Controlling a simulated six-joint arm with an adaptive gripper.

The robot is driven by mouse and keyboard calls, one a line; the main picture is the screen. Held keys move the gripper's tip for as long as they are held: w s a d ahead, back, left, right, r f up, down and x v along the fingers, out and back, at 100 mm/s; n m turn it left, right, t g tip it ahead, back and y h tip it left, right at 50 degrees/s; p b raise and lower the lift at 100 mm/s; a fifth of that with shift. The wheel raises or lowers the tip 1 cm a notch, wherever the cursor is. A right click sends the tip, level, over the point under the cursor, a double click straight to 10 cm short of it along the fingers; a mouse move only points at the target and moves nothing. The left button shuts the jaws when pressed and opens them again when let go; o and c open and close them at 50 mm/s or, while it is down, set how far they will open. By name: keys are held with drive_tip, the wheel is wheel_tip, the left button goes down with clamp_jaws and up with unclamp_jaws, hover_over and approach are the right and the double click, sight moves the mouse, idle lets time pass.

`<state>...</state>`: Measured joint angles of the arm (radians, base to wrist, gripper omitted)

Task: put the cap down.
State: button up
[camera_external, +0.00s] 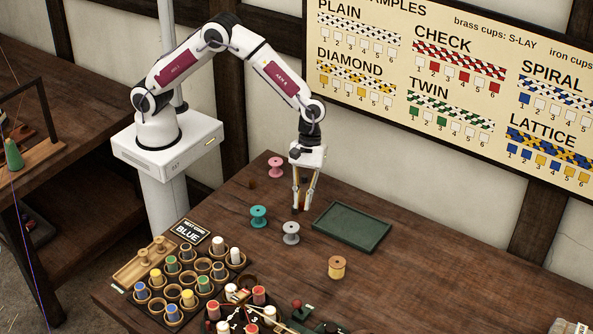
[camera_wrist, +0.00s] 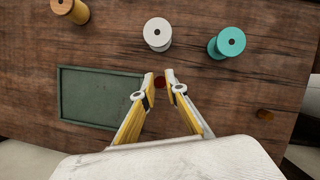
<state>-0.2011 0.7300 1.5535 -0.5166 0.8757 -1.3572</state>
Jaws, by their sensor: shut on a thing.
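My gripper (camera_external: 301,206) points straight down over the back part of the table, between the pink spool and the green tray. In the wrist view its fingertips (camera_wrist: 160,80) are close together on a small dark red round thing, which I take to be the cap (camera_wrist: 160,84). Only a little of the cap shows between the tips.
A pink spool (camera_external: 275,168), teal spool (camera_external: 259,217), grey spool (camera_external: 291,233) and yellow spool (camera_external: 337,267) stand around. A small brown piece (camera_external: 253,184) lies near the table's left edge. A rack of cups with bobbins (camera_external: 185,284) and a braiding disc (camera_external: 243,312) are at front.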

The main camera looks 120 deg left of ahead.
drive_tip(key=w+a+n, duration=0.1)
drive_tip(key=w, duration=0.2)
drive_tip(key=w+a+r+n+t, duration=0.1)
drive_tip(key=w+n, duration=0.1)
drive_tip(key=w, duration=0.1)
drive_tip(key=w+r+n+y, duration=0.1)
drive_tip(key=w, duration=0.2)
drive_tip(key=shift+w+a+n+t, duration=0.3)
drive_tip(key=shift+w+a, duration=0.05)
drive_tip(key=shift+a, duration=0.05)
drive_tip(key=w+a+r+n+t+y, duration=0.1)
drive_tip(key=w+a+r+n+y, duration=0.1)
drive_tip(key=w+r+n, duration=0.2)
drive_tip(key=shift+w+r+n, duration=0.3)
drive_tip(key=shift+w+n, duration=0.35)
drive_tip(key=shift+n, duration=0.55)
drive_tip(key=shift+a, duration=0.1)
hover_over(358, 231)
drive_tip(key=s, duration=0.2)
drive_tip(key=shift+w+a+f, duration=0.1)
drive_tip(key=shift+f, duration=1.2)
drive_tip(key=shift+w+a+f, duration=0.1)
drive_tip(key=shift+f, duration=1.15)
drive_tip(key=shift+f, duration=2.45)
